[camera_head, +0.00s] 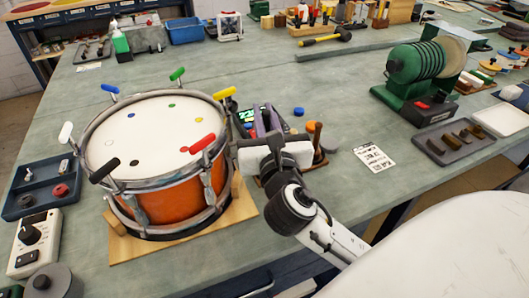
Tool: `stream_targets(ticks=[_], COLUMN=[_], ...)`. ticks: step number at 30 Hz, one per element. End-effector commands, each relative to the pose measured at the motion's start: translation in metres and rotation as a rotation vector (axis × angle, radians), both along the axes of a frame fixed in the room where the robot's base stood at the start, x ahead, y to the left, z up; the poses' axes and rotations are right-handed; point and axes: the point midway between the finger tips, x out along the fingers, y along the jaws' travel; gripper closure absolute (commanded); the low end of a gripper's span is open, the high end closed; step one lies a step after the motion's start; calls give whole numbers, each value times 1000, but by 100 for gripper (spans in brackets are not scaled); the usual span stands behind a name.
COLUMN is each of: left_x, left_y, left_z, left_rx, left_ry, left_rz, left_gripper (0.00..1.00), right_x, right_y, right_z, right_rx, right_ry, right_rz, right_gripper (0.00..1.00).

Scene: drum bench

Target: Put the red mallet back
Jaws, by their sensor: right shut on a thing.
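The red mallet (202,143) shows as a red rounded bar at the right front of the drum (172,200), over the edge of its white head. My right gripper (234,149) is shut on it at the drum's right rim. The jaws are small and partly hidden, so the exact hold is unclear. Similar bars in other colours stand around the rim: white (65,132), blue (110,88), green (177,74), yellow (224,93) and black (104,169). Small coloured dots mark the drum head. My left gripper is not in view.
The drum sits on a wooden base (125,248). A dark blue tray (40,188) lies left. A green machine (415,75) and a dark tray (455,143) stand right. The bench behind the drum is fairly clear.

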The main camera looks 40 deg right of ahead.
Motion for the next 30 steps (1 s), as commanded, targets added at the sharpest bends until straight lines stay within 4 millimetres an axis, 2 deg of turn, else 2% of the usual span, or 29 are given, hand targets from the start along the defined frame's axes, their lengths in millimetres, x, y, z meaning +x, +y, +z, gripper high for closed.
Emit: stream_targets(ticks=[1, 5, 13, 20, 27, 28, 30], left_x=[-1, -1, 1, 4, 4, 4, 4], left_y=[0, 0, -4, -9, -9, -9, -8], left_z=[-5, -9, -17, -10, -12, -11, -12], left_rx=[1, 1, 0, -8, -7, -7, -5], left_ry=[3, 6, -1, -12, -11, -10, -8], left_rz=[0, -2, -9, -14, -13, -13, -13], left_gripper=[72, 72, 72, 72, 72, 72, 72], right_x=[0, 0, -1, 0, 0, -1, -1], right_y=[0, 0, 0, 0, 0, 0, 0], right_z=[-10, -21, -62, -66, -70, -70, -70], right_rx=[-1, 0, -1, 0, 0, 0, 0], right_ry=[2, -1, 0, -3, -1, -1, -1], right_rz=[-1, 1, 1, 2, 2, 2, 2], right_gripper=[100, 100, 100, 100, 100, 85, 74])
